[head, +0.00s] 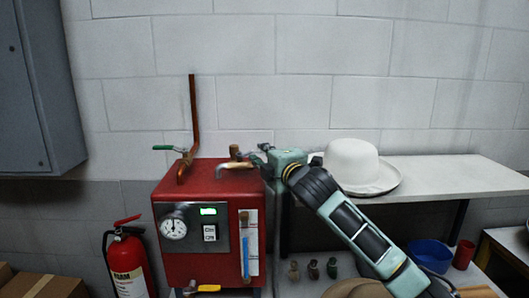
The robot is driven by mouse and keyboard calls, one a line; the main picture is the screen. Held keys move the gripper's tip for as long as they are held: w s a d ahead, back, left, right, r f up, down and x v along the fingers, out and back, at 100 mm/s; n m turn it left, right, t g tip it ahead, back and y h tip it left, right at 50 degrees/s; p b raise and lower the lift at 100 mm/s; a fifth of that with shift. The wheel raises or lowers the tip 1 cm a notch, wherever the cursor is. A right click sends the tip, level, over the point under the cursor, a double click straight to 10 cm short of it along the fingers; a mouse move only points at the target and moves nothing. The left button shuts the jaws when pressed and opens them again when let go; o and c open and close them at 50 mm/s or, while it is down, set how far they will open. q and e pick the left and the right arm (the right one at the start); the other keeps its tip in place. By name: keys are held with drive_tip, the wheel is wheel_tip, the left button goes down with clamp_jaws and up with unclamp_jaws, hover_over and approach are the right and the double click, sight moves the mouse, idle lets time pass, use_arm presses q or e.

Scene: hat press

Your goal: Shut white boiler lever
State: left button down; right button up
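The red boiler (182,250) stands against the wall, left of the middle. My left gripper is not in view.
A green-handled valve (168,148) and a copper pipe (194,115) rise from the boiler's top left. A yellow lever (207,288) sits low on its front. A white hat (352,165) rests on the shelf (450,172) behind my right arm. A fire extinguisher (127,265) stands left.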

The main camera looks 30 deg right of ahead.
drive_tip(key=shift+s+a+r, duration=0.1)
drive_tip(key=shift+s+r, duration=0.1)
drive_tip(key=shift+s, duration=0.1)
drive_tip(key=shift+c, duration=1)
clamp_jaws()
